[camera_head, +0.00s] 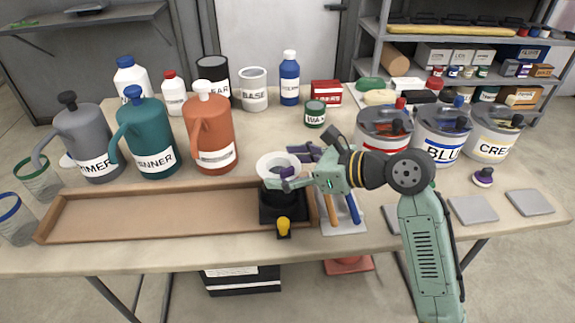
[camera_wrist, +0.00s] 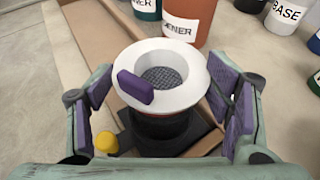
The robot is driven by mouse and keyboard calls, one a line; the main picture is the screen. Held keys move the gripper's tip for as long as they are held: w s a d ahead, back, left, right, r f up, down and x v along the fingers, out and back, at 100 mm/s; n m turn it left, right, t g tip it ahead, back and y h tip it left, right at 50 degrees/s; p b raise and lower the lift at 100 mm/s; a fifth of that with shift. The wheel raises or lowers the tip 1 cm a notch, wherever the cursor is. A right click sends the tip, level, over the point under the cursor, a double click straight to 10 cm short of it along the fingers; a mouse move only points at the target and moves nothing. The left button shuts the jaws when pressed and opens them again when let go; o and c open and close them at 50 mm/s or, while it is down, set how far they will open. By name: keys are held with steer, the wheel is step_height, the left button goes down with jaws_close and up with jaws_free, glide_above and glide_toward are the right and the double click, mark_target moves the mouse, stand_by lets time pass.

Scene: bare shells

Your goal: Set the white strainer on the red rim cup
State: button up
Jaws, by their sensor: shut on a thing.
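The white strainer (camera_wrist: 188,55) is a wide white ring with a grey mesh middle and a purple tab. It also shows in the head view (camera_head: 266,163). My gripper (camera_wrist: 163,88) is shut on it, with purple finger pads at the left and right of its rim. My gripper (camera_head: 295,170) also shows in the head view. Directly below the strainer is a dark cup with a thin red band, the red rim cup (camera_wrist: 160,123); its top is hidden. Whether the strainer touches the rim or hovers just above, I cannot tell.
The cup is in a black holder (camera_head: 270,214) with a yellow knob (camera_head: 284,226), at the right end of a brown tray (camera_head: 150,215). Green-rim (camera_head: 38,182) and blue-rim (camera_head: 15,218) cups stand far left. Jugs stand behind; paint cans (camera_head: 384,130) stand right.

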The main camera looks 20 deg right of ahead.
steer(key=o, duration=1)
steer(key=shift+f, duration=0.1)
steer(key=shift+c, duration=0.2)
steer(key=shift+r, duration=0.2)
steer(key=shift+s+d+r, duration=0.15)
steer(key=shift+s, duration=0.05)
steer(key=b+v, duration=0.2)
steer(key=v, duration=0.9)
steer(key=shift+s+d+r, duration=0.15)
steer(key=shift+s+r, duration=0.05)
